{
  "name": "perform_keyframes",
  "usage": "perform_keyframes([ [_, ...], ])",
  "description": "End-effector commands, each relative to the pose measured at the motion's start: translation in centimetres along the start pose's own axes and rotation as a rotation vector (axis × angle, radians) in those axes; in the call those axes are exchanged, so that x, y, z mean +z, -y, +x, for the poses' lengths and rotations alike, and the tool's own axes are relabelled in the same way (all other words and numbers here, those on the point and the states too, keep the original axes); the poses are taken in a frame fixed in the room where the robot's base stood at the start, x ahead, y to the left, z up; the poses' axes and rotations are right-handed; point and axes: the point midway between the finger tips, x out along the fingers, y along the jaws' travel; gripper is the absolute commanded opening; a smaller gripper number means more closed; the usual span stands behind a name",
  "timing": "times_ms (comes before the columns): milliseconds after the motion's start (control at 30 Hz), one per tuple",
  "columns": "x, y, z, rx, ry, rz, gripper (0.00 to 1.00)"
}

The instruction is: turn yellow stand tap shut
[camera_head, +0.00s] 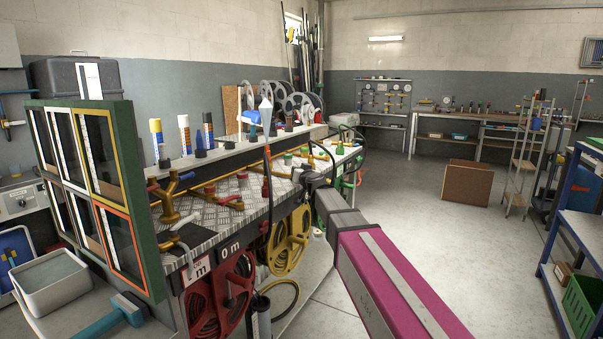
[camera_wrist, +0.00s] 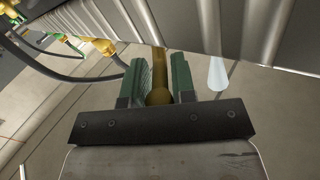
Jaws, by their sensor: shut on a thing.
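My gripper (camera_wrist: 157,82) has its two dark green fingers closed on a brownish-yellow tap lever (camera_wrist: 158,97) with a rounded end, seen in the wrist view. The lever runs away between the fingers towards a ribbed grey metal edge. In the head view my gripper (camera_head: 316,180) is at the front edge of the bench, above the yellow hose reel (camera_head: 290,242). There it hides most of the lever. I cannot tell from the lever's angle how far the tap is turned.
The metal-topped bench (camera_head: 202,238) carries several pipes and taps, including a brass pipe with a red handle (camera_head: 230,201). A red hose reel (camera_head: 220,295) hangs below. Dark hoses (camera_wrist: 75,76) pass left of my gripper. Open floor (camera_head: 425,220) lies to the right.

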Motion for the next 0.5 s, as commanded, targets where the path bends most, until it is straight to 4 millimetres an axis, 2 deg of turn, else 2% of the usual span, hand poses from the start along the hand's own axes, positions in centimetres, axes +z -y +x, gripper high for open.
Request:
perform_keyframes([
  [200, 0.01, -0.05, -0.04, 0.001, 0.000, 0.002, 0.00],
  [233, 0.01, -0.06, -0.04, 0.001, 0.000, 0.002, 0.28],
  [267, 0.01, -0.06, -0.04, 0.001, 0.000, 0.001, 0.37],
  [300, 0.00, -0.07, -0.04, 0.001, 0.000, 0.001, 0.41],
  [500, -0.01, -0.08, -0.02, 0.001, 0.000, 0.001, 0.41],
])
